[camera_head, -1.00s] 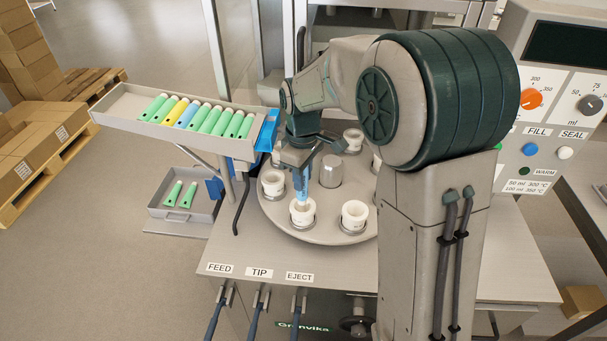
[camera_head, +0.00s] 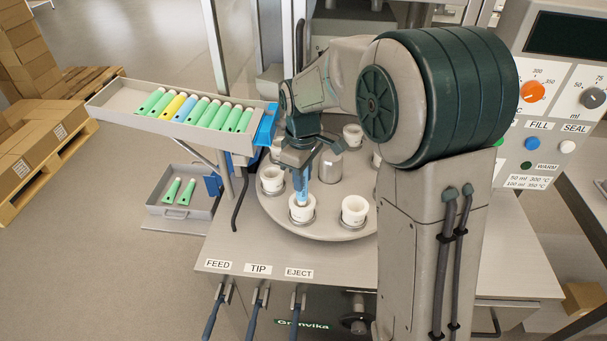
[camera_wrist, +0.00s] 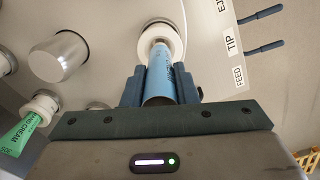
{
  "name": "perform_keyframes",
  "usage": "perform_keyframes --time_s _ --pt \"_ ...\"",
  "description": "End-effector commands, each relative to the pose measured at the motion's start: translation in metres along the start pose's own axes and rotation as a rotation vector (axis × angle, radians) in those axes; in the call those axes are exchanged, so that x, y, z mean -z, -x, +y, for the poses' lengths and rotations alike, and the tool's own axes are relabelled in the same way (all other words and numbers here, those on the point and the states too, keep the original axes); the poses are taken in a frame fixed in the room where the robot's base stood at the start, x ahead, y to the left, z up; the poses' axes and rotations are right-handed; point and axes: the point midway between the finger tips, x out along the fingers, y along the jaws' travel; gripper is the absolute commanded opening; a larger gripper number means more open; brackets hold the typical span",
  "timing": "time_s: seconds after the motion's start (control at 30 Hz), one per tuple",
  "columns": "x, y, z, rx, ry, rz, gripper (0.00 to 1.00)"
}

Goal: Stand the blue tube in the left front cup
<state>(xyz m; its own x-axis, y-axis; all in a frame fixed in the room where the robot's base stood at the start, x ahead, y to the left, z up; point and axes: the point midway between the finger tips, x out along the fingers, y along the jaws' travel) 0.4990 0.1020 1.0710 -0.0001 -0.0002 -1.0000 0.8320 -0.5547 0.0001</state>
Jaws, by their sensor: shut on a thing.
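My gripper (camera_head: 302,172) is shut on the blue tube (camera_head: 301,189) and points down over the round turntable (camera_head: 340,234). The tube is about upright, with its lower end at the mouth of the left front cup (camera_head: 302,214), a white cup. In the wrist view the fingers (camera_wrist: 160,88) grip the blue tube (camera_wrist: 161,75) from both sides. Its far end meets the white cup (camera_wrist: 162,38) there and appears to be inside the rim. How deep it sits is hidden.
More white cups stand around the turntable, among them the right front cup (camera_head: 355,209). A metal dome (camera_head: 327,166) is at its centre. A sloped tray (camera_head: 110,102) holds several tubes. A lower bin (camera_head: 160,208) holds two green tubes. A green tube (camera_wrist: 18,136) shows in the wrist view.

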Motion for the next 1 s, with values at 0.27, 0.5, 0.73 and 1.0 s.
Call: perform_keyframes --time_s 0.27,0.5,0.73,1.0 --pt "0.000 -0.011 0.000 0.001 0.000 -0.001 0.05" --pt "0.000 -0.020 0.000 0.001 0.000 -0.001 0.05" --pt "0.000 -0.024 0.000 0.000 0.000 0.000 0.05" --pt "0.000 -0.024 0.000 0.000 0.000 0.000 0.51"
